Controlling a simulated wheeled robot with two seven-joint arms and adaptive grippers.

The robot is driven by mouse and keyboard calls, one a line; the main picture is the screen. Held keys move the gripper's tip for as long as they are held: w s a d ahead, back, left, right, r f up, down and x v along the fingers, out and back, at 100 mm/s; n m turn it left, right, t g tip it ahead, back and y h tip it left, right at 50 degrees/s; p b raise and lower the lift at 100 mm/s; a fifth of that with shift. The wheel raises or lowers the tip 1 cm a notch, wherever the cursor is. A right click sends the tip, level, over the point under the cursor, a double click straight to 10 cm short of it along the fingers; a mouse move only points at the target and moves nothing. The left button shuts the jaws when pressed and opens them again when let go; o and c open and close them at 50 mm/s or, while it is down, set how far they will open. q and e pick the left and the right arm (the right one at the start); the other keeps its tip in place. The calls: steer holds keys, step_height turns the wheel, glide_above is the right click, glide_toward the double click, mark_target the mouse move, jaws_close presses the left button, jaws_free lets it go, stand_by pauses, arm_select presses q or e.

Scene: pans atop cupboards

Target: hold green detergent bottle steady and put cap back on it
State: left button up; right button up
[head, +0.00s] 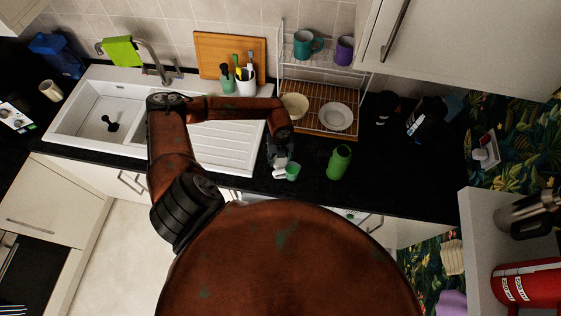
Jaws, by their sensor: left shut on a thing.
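The gripper reaches down over the counter's front area, a short distance left of the bottle. The fingers are small in the picture and partly hide the cap. My right gripper is not in view.
A dish rack (318,132) with a bowl, plate and mugs stands behind the bottle. A white sink with drainboard (228,158) lies left. A cutlery holder (246,84) stands at the back. Black counter (395,180) right of the bottle is clear.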

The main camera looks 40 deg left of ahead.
mark_target(280, 161)
arm_select(q)
step_height(280, 161, up, 10)
steer(key=b, duration=0.2)
steer(key=shift+f, duration=0.25)
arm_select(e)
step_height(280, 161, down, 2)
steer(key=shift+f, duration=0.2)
